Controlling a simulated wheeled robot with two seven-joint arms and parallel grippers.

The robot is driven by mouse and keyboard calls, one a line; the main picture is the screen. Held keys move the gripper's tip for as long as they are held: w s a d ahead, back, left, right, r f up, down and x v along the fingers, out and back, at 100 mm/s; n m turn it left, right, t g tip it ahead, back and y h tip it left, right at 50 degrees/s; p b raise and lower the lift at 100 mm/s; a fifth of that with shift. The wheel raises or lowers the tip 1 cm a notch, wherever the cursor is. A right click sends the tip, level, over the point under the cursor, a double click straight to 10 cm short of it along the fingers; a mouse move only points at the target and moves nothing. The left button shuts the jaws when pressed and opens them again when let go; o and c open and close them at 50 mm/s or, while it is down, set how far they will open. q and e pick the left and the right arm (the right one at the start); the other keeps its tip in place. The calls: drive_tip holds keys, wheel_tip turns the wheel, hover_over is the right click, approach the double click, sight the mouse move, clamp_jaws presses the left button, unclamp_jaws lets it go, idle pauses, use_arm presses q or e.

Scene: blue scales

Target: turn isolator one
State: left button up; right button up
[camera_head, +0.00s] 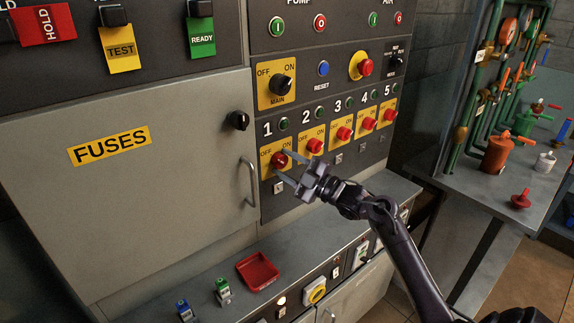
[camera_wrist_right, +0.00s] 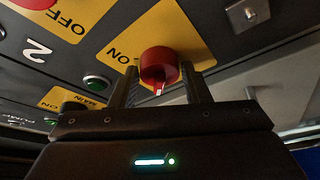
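Isolator one is a red knob (camera_head: 279,160) on a yellow OFF/ON plate (camera_head: 265,169), under the number 1 on the grey panel. My right gripper (camera_head: 283,165) reaches it from the lower right, with its fingers spread on either side of the knob. In the right wrist view the red knob (camera_wrist_right: 160,68) sits between the two finger ends, with a narrow gap seeming to show at each side; contact is not clear. A white mark shows on the knob, facing the gripper body in that picture. The plate's OFF word is hidden in the wrist view. My left gripper is out of view.
Isolator two's red knob (camera_head: 315,145) is close on the right, with more knobs beyond it. The fuse cabinet handle (camera_head: 249,182) stands out on the left. Below is a ledge with a red tray (camera_head: 257,271). A side bench (camera_head: 481,184) with valves stands at right.

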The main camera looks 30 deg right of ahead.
drive_tip(key=c, duration=0.6)
drive_tip(key=shift+o, duration=0.2)
drive_tip(key=shift+m, duration=0.3)
drive_tip(key=m+t+h, duration=0.1)
drive_tip(key=m, duration=0.2)
drive_tip(key=m+t+h+p, duration=0.1)
drive_tip(key=m, duration=0.2)
drive_tip(key=m+t+h+p, duration=0.1)
drive_tip(key=m, duration=0.2)
drive_tip(key=shift+a+h, duration=0.25)
drive_tip(key=shift+h, duration=0.05)
drive_tip(key=m+h+p, duration=0.1)
drive_tip(key=m+h, duration=0.1)
drive_tip(key=m, duration=0.2)
drive_tip(key=m+h+p, duration=0.2)
drive_tip(key=m, duration=0.2)
drive_tip(key=shift+a+t, duration=0.1)
drive_tip(key=shift+t, duration=0.3)
drive_tip(key=m+h+p, duration=0.1)
drive_tip(key=m+p, duration=0.1)
drive_tip(key=m, duration=0.1)
drive_tip(key=m+h+p, duration=0.1)
drive_tip(key=m+h, duration=0.1)
drive_tip(key=m, duration=0.2)
drive_tip(key=shift+a+g+h+p, duration=0.1)
drive_tip(key=shift+g+h+p, duration=0.2)
drive_tip(key=shift+g+p, duration=0.1)
drive_tip(key=shift+f+m, duration=0.1)
drive_tip(key=shift+m, duration=0.4)
